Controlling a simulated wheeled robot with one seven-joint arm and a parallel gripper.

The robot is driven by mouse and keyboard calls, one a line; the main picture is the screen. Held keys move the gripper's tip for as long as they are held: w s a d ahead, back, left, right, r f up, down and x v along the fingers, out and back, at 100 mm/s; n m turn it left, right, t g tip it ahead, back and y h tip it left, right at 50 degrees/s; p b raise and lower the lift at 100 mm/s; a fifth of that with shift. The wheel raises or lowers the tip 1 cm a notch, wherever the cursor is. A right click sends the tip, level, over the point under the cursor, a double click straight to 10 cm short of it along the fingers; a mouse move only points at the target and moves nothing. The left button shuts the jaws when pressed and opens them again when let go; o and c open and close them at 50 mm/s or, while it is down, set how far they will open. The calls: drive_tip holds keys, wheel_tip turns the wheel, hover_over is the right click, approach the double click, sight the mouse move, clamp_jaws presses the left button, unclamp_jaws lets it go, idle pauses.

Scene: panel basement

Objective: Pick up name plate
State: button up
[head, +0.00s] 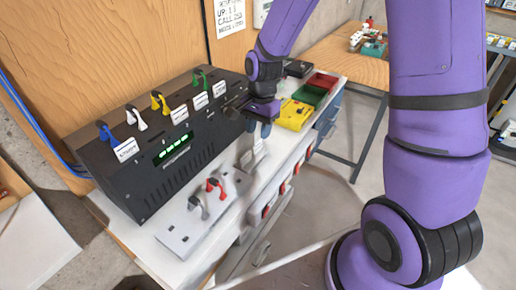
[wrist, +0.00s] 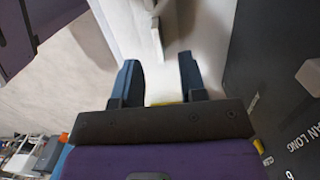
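A small whitish plate-like piece (head: 256,153), which looks like the name plate, stands on the white bench top beside the right end of the black box. In the wrist view a pale upright piece (wrist: 156,28), probably the same one, shows ahead of the fingertips and between their lines. My gripper (head: 258,130) is just above it in the head view, pointing down. In the wrist view my gripper (wrist: 159,62) is open, with nothing between its blue fingers. I cannot tell how far the tips are from the plate.
The black box (head: 165,160) with cables and white labels stands close to my gripper. A grey panel with red and grey plugs (head: 205,205) lies in front. Yellow (head: 292,116), green (head: 308,95) and red (head: 323,82) bins stand behind.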

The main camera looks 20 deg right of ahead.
sight(258, 142)
drive_tip(key=f, duration=0.5)
drive_tip(key=shift+s+a, duration=0.25)
drive_tip(key=shift+r, duration=0.1)
clamp_jaws()
